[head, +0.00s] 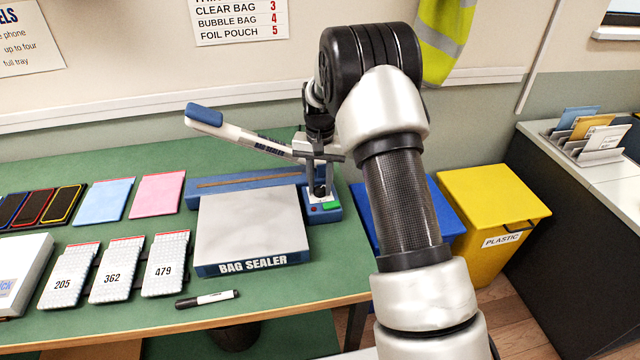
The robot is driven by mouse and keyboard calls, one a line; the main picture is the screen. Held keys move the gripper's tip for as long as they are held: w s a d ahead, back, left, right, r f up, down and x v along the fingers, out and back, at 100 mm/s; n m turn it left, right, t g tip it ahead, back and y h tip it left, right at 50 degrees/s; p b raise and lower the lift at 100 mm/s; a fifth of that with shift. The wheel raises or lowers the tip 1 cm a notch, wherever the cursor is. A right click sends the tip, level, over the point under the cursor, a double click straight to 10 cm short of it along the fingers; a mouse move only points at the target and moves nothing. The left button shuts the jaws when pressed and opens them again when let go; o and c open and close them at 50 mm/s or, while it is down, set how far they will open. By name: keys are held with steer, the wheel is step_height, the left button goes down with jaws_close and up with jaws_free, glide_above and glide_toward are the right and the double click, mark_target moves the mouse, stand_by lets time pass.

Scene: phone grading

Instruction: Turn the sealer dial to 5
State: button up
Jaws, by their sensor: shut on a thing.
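The bag sealer (252,232) stands on the green bench, with a grey top plate and a blue base. Its lever arm (240,134) with a blue handle is raised toward the upper left. My gripper (320,190) points down at the right end of the sealer, just behind a small panel with a green and a red button (330,206). Its fingers are shut on the sealer dial, which is mostly hidden by the fingers. The dial's number marks and pointer cannot be read from here.
A wall chart (238,22) lists bubble bag 4 and foil pouch 5. Blue (446,215) and yellow (494,215) bins stand right of the bench.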

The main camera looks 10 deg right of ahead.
mark_target(320, 188)
steer(key=shift+m, duration=0.6)
steer(key=o, duration=0.8)
step_height(320, 188, up, 18)
steer(key=shift+f+p, duration=0.2)
steer(key=shift+p, duration=0.25)
